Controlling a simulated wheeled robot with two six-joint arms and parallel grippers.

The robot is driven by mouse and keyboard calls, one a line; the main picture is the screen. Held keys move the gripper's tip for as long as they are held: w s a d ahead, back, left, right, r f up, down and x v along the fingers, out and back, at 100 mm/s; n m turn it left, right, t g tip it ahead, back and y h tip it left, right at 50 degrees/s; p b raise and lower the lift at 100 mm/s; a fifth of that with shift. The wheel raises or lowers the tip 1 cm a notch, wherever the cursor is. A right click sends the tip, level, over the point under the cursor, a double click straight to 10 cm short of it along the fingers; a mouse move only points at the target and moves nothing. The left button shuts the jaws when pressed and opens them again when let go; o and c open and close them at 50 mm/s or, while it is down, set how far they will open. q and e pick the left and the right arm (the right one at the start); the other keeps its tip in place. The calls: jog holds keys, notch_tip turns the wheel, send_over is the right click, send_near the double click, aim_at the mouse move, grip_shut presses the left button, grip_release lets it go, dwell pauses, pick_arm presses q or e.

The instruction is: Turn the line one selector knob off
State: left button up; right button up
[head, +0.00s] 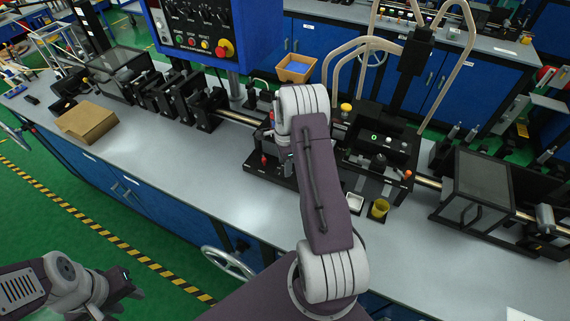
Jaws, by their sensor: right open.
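The blue control box (264,32) stands at the top left of centre in the head view. Its face carries a row of small black selector knobs (196,14); their labels are too small to read, so I cannot tell which is line one or how it is turned. Below them are green, red and yellow buttons and a red emergency stop (225,48). My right gripper (281,152) shows only in part beside my raised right arm, over the bench and below the box, apart from the knobs. My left gripper (128,284) is low at the left, over the floor, far from the box.
A long grey bench (195,160) carries black machine stations along a rail. A cardboard box (87,122) lies at its left, an orange bin (295,69) behind centre. A handwheel (228,262) juts from the front.

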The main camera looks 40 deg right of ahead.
aim_at(283, 166)
notch_tip(283, 166, up, 9)
jog(key=b, duration=0.1)
dwell(0.6)
jog(key=s+a+r+n+t, duration=0.15)
jog(key=a+r+n, duration=0.4)
jog(key=a, duration=0.85)
jog(key=s+a+f+n, duration=0.2)
jog(key=s+a+n, duration=0.1)
jog(key=s+n, duration=0.5)
jog(key=s+a+f+n, duration=0.2)
jog(key=s+a+n, duration=0.2)
jog(key=s+n, duration=0.4)
